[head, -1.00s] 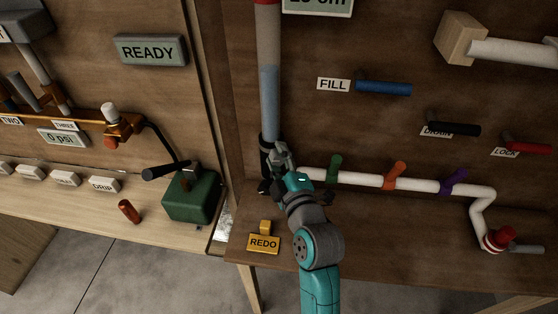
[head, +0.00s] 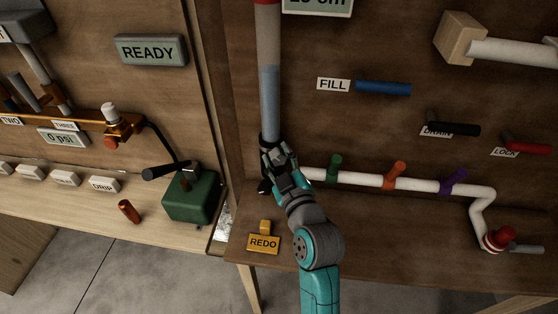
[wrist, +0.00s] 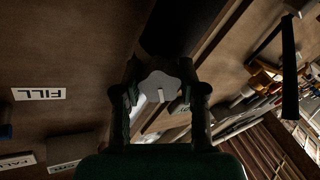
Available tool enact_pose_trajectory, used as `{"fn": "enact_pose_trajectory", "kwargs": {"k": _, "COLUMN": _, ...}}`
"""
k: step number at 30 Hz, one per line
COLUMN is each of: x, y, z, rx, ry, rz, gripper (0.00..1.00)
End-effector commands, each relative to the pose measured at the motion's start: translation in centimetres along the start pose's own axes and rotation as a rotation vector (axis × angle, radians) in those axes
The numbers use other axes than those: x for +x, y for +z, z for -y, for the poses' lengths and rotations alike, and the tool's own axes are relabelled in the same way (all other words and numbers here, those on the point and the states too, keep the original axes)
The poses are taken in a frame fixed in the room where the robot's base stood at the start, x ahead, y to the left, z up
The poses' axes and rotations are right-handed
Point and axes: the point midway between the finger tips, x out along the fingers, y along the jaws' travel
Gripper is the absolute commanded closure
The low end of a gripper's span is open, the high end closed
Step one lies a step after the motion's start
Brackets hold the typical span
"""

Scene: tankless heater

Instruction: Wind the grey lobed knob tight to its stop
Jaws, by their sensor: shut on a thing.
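The grey lobed knob (wrist: 158,86) shows in the wrist view between the two fingers of my gripper (wrist: 160,95), which is shut on it. A light line or mark shows on the knob's face. In the head view my gripper (head: 277,166) is at the foot of the clear vertical tube (head: 268,95), against the dark fitting there. The knob itself is hidden by my gripper in the head view. The tube holds bluish liquid in its lower part.
A white pipe (head: 367,180) with green, orange and purple levers runs right from the tube foot. A yellow REDO block (head: 264,242) stands below, left of my arm. A green box (head: 189,196) with a black handle is on the left bench. FILL (head: 383,88) is a blue handle above.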

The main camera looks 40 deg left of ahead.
Motion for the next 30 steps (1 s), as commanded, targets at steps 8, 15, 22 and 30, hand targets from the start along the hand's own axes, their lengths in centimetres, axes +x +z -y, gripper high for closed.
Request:
{"fn": "enact_pose_trajectory", "kwargs": {"k": 8, "x": 0.10, "y": 0.01, "z": 0.00, "rx": 0.318, "ry": 0.000, "rz": 0.000, "gripper": 1.00}}
{"fn": "enact_pose_trajectory", "kwargs": {"k": 15, "x": 0.13, "y": -0.01, "z": -0.01, "rx": 0.470, "ry": 0.000, "rz": 0.000, "gripper": 1.00}}
{"fn": "enact_pose_trajectory", "kwargs": {"k": 22, "x": 0.15, "y": -0.03, "z": -0.02, "rx": 0.472, "ry": 0.000, "rz": 0.000, "gripper": 1.00}}
{"fn": "enact_pose_trajectory", "kwargs": {"k": 30, "x": 0.18, "y": -0.05, "z": -0.04, "rx": 0.669, "ry": 0.000, "rz": -0.001, "gripper": 1.00}}
